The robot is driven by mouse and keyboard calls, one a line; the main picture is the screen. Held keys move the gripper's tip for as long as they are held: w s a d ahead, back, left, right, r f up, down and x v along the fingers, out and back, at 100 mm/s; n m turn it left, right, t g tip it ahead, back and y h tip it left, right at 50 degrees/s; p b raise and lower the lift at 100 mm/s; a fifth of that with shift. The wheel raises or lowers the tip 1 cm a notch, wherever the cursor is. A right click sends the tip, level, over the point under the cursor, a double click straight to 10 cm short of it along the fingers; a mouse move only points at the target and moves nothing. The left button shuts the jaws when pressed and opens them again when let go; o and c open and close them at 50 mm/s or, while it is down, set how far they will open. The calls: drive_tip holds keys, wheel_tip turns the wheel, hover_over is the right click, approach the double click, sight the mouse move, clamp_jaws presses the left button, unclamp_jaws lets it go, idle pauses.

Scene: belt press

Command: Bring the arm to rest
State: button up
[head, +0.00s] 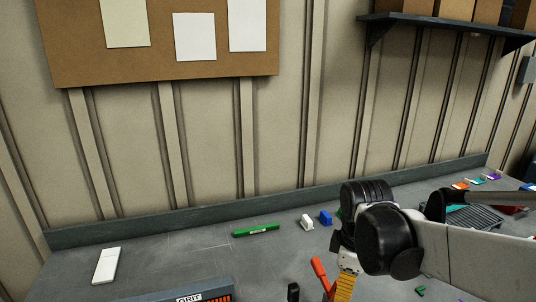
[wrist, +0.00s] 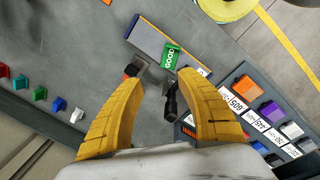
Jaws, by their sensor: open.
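My gripper (wrist: 161,82) is open in the wrist view, its two yellow fingers apart with nothing held between them. Beyond the fingertips are a green block marked GOOD (wrist: 172,56) and a black handle-like part (wrist: 171,100); I cannot tell the distance to them. In the head view my arm reaches in from the right over the bench, and one yellow finger of my gripper (head: 345,288) shows at the bottom edge. The fingertips are cut off there. An orange-red lever-like part (head: 320,272) stands just left of the finger.
A bench (head: 170,245) runs along the wall. On it are a white block (head: 106,265), a green bar (head: 256,230), a small blue block (head: 325,218) and a GRIT-labelled holder (head: 190,298). A labelled rack with coloured blocks (wrist: 245,90) lies right in the wrist view. A shelf (head: 440,24) hangs upper right.

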drive_tip(key=s+d+f+m+t+b, duration=0.1)
drive_tip(key=s+m+t+b, duration=0.4)
drive_tip(key=s+m, duration=0.5)
drive_tip(key=f+m+t, duration=0.1)
drive_tip(key=m, duration=0.1)
drive_tip(key=shift+s+d+m, duration=0.25)
drive_tip(key=shift+d+m, duration=0.05)
drive_tip(key=shift+m, duration=0.1)
